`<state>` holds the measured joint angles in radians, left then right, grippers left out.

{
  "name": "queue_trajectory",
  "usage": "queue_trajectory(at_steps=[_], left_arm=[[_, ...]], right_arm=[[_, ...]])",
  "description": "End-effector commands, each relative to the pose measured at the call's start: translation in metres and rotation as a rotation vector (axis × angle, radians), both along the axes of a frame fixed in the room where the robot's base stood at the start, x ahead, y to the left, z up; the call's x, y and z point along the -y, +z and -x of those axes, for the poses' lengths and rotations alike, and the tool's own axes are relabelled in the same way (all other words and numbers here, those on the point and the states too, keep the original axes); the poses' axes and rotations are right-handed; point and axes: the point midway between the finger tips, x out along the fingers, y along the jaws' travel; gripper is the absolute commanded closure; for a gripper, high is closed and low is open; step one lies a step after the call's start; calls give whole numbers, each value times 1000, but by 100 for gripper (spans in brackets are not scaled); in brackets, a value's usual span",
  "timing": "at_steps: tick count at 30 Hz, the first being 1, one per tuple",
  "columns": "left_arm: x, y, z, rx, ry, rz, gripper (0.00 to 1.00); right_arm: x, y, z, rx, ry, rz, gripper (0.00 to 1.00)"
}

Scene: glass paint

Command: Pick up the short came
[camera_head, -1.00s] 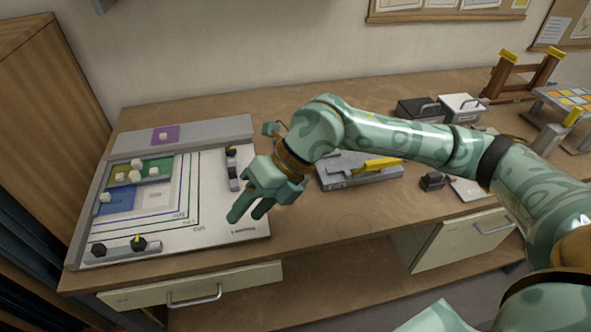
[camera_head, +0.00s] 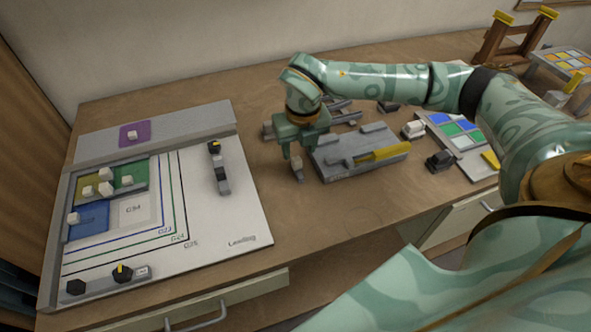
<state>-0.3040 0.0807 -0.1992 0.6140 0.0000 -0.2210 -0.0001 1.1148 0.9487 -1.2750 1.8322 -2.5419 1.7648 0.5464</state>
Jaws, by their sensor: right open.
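My right gripper (camera_head: 293,167) is open and points down over the bare wood, just left of a grey block with a yellow handle (camera_head: 383,154). A small pale and dark piece shows at its fingertips; I cannot tell whether this is part of a finger or a separate object. Several grey bars (camera_head: 343,104) lie behind the gripper, partly hidden by the wrist. They may be cames, but I cannot tell which one is short. My left gripper is not in view.
A white board marked "Leading" (camera_head: 240,225) with coloured glass pieces lies at left on the workbench (camera_head: 330,214). A tray with blue and green tiles (camera_head: 451,128) and a small dark block (camera_head: 439,160) are at right. The bench front is clear.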

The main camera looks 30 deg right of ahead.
Motion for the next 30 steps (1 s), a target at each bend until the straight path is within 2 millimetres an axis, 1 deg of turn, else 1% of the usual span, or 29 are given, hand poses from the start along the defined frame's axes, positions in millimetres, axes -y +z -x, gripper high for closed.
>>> queue_trajectory(at_steps=[1, 4, 7, 12, 13, 15, 20, 21, 23, 24, 25, 30], left_arm=[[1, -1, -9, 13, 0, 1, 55], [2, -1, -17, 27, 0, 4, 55], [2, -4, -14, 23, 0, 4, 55], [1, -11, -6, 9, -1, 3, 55], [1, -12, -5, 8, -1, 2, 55], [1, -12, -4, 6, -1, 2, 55], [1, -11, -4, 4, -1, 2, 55], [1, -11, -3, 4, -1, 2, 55], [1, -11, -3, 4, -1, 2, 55], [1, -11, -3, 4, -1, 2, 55], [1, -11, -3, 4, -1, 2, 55], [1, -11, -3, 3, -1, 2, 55]], right_arm=[[0, -3, -1, 0, 0, 0, 55], [0, -8, -2, 1, 1, -1, 55], [-1, -22, -4, -2, 1, -1, 55], [-2, -50, -8, -3, 1, -2, 55], [-2, -53, -9, -3, 1, -2, 55], [-1, -55, -10, 0, 1, -1, 55], [-1, -54, -10, 1, 1, -2, 55], [-1, -54, -10, 1, 1, -2, 66], [-1, -54, -10, 1, 1, -2, 82], [-1, -54, -10, 1, 1, -2, 94], [-1, -54, -10, 1, 1, -2, 100], [-1, -53, -10, 1, 1, -2, 100]])
